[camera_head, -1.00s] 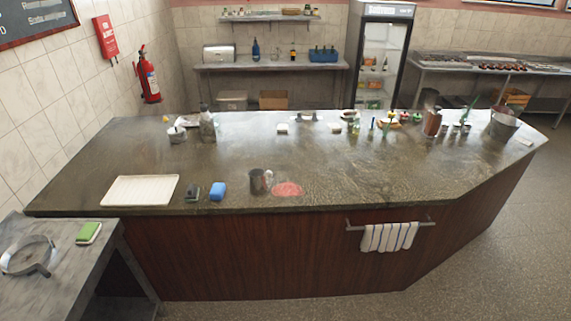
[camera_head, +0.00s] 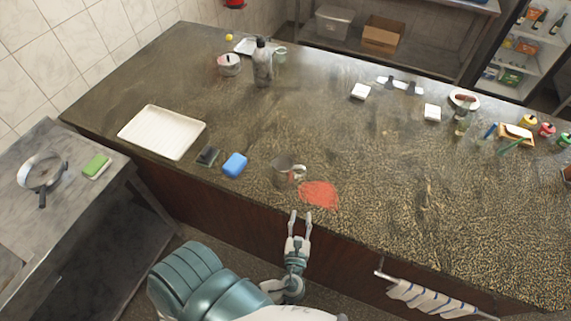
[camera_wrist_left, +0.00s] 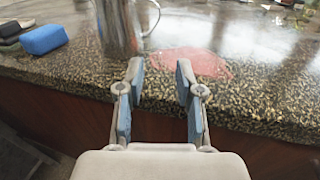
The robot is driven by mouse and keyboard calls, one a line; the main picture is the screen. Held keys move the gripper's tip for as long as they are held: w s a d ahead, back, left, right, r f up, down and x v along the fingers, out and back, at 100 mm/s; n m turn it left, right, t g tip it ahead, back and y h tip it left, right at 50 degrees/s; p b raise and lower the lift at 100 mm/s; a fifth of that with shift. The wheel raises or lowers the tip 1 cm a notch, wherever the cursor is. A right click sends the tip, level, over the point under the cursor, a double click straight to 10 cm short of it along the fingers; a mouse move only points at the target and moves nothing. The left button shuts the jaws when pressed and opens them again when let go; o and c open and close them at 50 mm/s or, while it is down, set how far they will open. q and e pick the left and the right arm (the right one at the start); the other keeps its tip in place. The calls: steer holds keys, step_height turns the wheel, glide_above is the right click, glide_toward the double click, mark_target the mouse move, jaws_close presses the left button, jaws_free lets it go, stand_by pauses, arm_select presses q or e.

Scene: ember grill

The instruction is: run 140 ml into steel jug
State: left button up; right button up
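A steel jug (camera_head: 286,169) stands upright on the counter near its front edge, just left of a red patch (camera_head: 319,194). In the left wrist view the jug (camera_wrist_left: 118,28) shows ahead and left of my fingers, with its handle on the right. My left gripper (camera_head: 301,218) is at the counter's front edge, short of the jug and apart from it. Its fingers are open and empty, and its fingertips also show in the left wrist view (camera_wrist_left: 159,68). The inside of the jug is too small to make out. My right gripper is not in view.
A blue block (camera_head: 235,165), a dark block (camera_head: 207,156) and a white tray (camera_head: 162,132) lie left of the jug. A bottle (camera_head: 263,66) and a pot (camera_head: 229,65) stand farther back. A striped towel (camera_head: 430,299) hangs at the front. Mid-counter is clear.

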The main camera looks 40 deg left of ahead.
mark_target(289, 173)
arm_select(q)
steer(key=x, duration=0.4)
steer(key=r+p+x, duration=0.1)
steer(key=x, duration=0.7)
steer(key=shift+w+a+r+p, duration=0.1)
steer(key=shift+w+r+p, duration=0.05)
steer(key=shift+w+p, duration=0.15)
steer(key=p+x, duration=0.1)
steer(key=x, duration=0.4)
steer(key=shift+s+a+r, duration=0.1)
steer(key=shift+a, duration=0.05)
steer(key=shift+w+a, duration=0.1)
steer(key=shift+w, duration=0.2)
steer(key=shift+s, duration=0.1)
steer(key=c, duration=0.6)
jaws_close()
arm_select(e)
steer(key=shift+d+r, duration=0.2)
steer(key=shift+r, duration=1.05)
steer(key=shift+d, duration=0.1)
